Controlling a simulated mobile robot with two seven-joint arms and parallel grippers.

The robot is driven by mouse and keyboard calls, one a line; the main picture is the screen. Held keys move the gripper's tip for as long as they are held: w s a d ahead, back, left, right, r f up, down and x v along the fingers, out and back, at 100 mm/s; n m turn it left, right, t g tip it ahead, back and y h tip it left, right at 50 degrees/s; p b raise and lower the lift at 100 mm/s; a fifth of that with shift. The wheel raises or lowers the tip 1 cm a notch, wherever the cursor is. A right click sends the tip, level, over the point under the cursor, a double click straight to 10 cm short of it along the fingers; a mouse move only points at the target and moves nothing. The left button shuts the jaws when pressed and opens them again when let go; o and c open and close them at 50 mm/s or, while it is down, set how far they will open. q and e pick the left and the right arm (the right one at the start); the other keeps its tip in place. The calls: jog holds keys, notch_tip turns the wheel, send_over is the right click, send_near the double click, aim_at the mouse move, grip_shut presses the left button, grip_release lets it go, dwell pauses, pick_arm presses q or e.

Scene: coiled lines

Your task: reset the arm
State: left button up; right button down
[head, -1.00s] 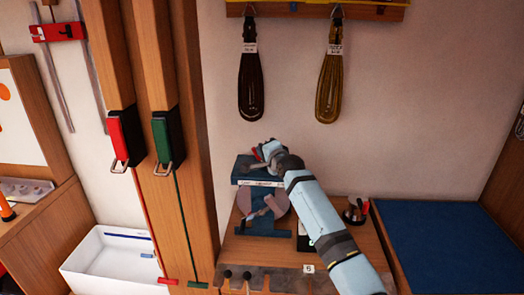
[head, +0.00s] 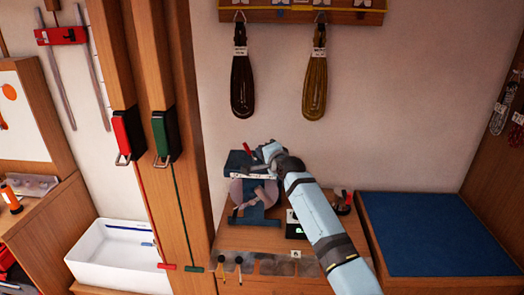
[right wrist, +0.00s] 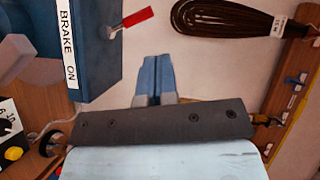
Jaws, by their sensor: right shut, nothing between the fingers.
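My right arm, light blue with grey joints, reaches in from the lower right in the head view. Its gripper (head: 263,154) is beside the top of a blue device (head: 240,160) on the wooden bench, partly hidden by the wrist. In the right wrist view the two blue fingers (right wrist: 157,80) are together and empty, pointing at the pale wall. The blue device (right wrist: 92,50) is to their left there, with a "BRAKE ON" label and a red-handled lever (right wrist: 132,20) apart from the fingers. My left gripper is not in view.
Two hanging coils, black (head: 242,88) and olive (head: 315,85), are on the wall above. Wooden posts with red (head: 124,135) and green (head: 161,138) clips stand left. A white tray (head: 90,262) is lower left. A blue mat (head: 430,235) at right is clear.

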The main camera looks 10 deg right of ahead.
jog(key=s+d+f+n+g+h, duration=0.1)
jog(key=s+d+f+n, duration=0.15)
jog(key=s+f, duration=0.9)
jog(key=s+d+f+n+g, duration=0.1)
jog(key=s+f+n, duration=0.3)
jog(key=s+f, duration=0.7)
jog(key=s+f+n+g, duration=0.1)
jog(key=s+f+n, duration=0.1)
jog(key=s, duration=0.8)
jog(key=s+f+n+g, duration=0.1)
jog(key=s+f+n, duration=0.2)
jog(key=s, duration=0.8)
jog(key=s+d+f+n+h, duration=0.1)
jog(key=s+f+n, duration=0.2)
jog(key=s, duration=0.7)
jog(key=shift+s+f+g, duration=0.3)
jog(key=shift+f+g, duration=0.1)
jog(key=shift+f, duration=0.55)
